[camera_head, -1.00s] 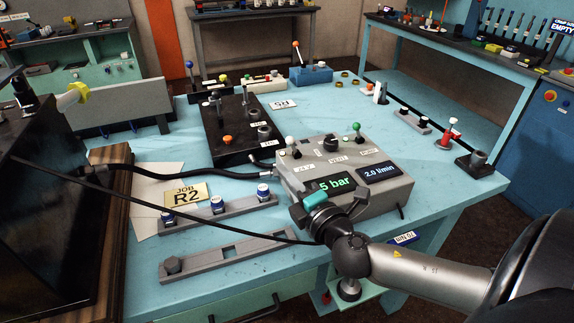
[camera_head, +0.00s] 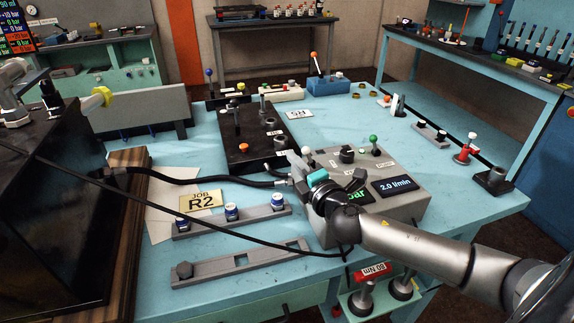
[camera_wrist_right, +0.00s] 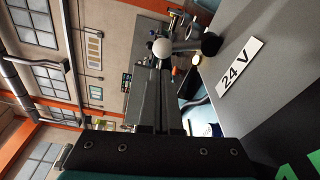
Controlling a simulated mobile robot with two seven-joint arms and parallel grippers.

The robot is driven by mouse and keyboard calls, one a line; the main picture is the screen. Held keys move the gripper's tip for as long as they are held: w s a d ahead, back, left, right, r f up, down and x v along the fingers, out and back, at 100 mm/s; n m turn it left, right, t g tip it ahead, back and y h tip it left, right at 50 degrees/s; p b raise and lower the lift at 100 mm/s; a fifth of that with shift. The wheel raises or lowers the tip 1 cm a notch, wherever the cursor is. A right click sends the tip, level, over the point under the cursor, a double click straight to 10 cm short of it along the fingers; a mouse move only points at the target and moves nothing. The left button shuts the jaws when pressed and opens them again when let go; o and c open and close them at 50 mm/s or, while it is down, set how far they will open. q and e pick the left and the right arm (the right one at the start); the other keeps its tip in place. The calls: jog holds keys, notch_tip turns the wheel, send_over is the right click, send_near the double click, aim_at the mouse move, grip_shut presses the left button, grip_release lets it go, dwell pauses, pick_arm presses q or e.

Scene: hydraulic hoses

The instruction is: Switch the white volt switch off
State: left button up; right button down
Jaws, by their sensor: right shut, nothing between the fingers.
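The white-tipped volt switch (camera_head: 307,151) stands on the top of the grey control unit (camera_head: 412,207), near its left rear corner. Its white ball also shows in the right wrist view (camera_wrist_right: 162,47), past the fingertips, with the "24 V" label (camera_wrist_right: 240,68) on the unit beside it. I cannot tell whether the tips touch the switch. My right wrist hides part of the unit's front and pressure display. My left gripper is not in view.
A black knob (camera_head: 347,154) and a green-tipped switch (camera_head: 373,140) share the unit's top. A black hose (camera_head: 215,179) runs to its left side. A black plate with fittings (camera_head: 242,155) lies behind left. Grey racks (camera_head: 240,262) lie at front left.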

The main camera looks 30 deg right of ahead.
jog(key=shift+s+d+r, duration=0.1)
jog(key=shift+s+d, duration=0.15)
jog(key=shift+d, duration=0.3)
